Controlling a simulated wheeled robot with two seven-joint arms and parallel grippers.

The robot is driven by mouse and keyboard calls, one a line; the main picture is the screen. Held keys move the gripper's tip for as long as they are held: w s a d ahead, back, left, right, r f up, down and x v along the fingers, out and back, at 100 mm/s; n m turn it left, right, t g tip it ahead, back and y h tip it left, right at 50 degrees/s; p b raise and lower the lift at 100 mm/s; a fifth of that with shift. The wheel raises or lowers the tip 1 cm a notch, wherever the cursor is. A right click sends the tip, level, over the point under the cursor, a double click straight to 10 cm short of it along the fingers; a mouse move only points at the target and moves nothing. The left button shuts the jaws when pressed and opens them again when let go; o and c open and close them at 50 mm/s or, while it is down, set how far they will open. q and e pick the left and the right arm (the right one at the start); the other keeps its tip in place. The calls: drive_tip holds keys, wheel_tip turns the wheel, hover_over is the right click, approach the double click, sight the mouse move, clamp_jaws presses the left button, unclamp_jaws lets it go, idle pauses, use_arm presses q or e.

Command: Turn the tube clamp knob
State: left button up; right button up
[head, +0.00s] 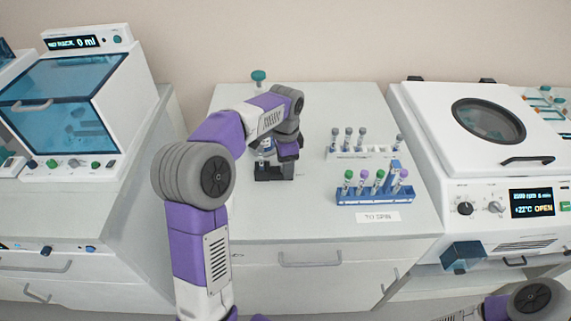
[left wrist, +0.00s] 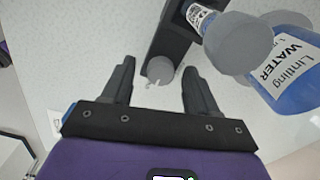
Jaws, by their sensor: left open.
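The black tube clamp (head: 272,172) stands on the middle counter, partly hidden behind my left arm in the head view. In the left wrist view it is a dark block (left wrist: 172,38) with a grey round knob (left wrist: 160,69) at its near end. I cannot tell how far above the knob the fingers are. My right gripper is out of view.
A blue rack (head: 374,198) of capped tubes and a pale rack (head: 360,154) stand right of the clamp. A centrifuge (head: 490,130) is on the right, a cabinet machine (head: 75,110) on the left.

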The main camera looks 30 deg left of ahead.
use_arm(q)
drive_tip(key=c, duration=1)
drive_tip(key=shift+r+n+p, duration=0.25)
drive_tip(key=shift+n+p, duration=1.15)
drive_tip(key=shift+c, duration=0.2)
drive_tip(key=n+p, duration=0.3)
drive_tip(key=n, duration=0.2)
drive_tip(key=shift+p, duration=0.35)
drive_tip(key=n+p, duration=0.3)
drive_tip(key=n, duration=0.2)
drive_tip(key=shift+n, duration=0.4)
drive_tip(key=n+p, duration=0.2)
drive_tip(key=n, duration=0.2)
drive_tip(key=shift+w+f, duration=0.1)
drive_tip(key=shift+n, duration=0.3)
drive_tip(key=o, duration=1)
drive_tip(key=shift+f, duration=0.1)
